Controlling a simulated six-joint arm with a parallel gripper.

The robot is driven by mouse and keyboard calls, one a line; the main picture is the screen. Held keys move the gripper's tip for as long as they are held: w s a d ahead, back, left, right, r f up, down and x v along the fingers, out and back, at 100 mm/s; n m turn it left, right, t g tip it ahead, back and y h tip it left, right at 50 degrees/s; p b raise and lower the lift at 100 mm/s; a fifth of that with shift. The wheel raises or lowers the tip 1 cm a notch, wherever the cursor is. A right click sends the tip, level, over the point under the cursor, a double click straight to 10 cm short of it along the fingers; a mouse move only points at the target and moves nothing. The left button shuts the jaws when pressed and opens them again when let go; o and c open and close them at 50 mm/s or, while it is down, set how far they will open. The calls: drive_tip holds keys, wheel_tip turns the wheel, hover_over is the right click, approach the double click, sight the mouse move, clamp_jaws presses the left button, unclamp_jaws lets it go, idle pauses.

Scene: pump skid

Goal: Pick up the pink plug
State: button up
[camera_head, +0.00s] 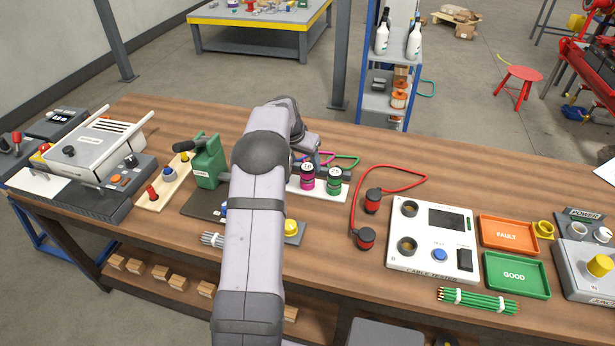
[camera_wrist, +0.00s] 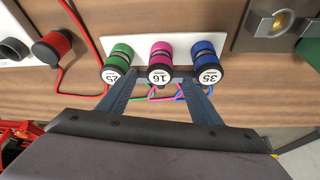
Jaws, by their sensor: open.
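The pink plug (camera_wrist: 161,52) stands in a white rack (camera_wrist: 141,41) between a green plug (camera_wrist: 120,54) and a blue plug (camera_wrist: 206,54) in the wrist view. Its end carries the number 16. In the head view the pink plug (camera_head: 307,174) stands left of the green plug (camera_head: 334,178); the blue plug is hidden there behind my arm. My gripper (camera_wrist: 160,76) is open, its two fingers spread either side of the pink plug's lower end. I cannot tell whether they touch it.
Red plugs (camera_head: 366,237) on a red cable lie right of the rack, beside a white cable tester (camera_head: 432,262). A green press-like tool (camera_head: 208,161) stands to the left. An orange tray (camera_head: 508,218) and green tray (camera_head: 530,297) lie further right. Coloured cables run beneath the plugs.

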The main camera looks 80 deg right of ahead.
sight(306, 168)
drive_tip(key=shift+p+x, duration=1.7)
drive_tip(key=shift+x, duration=1.75)
drive_tip(key=shift+a, duration=0.1)
drive_tip(key=c, duration=1.3)
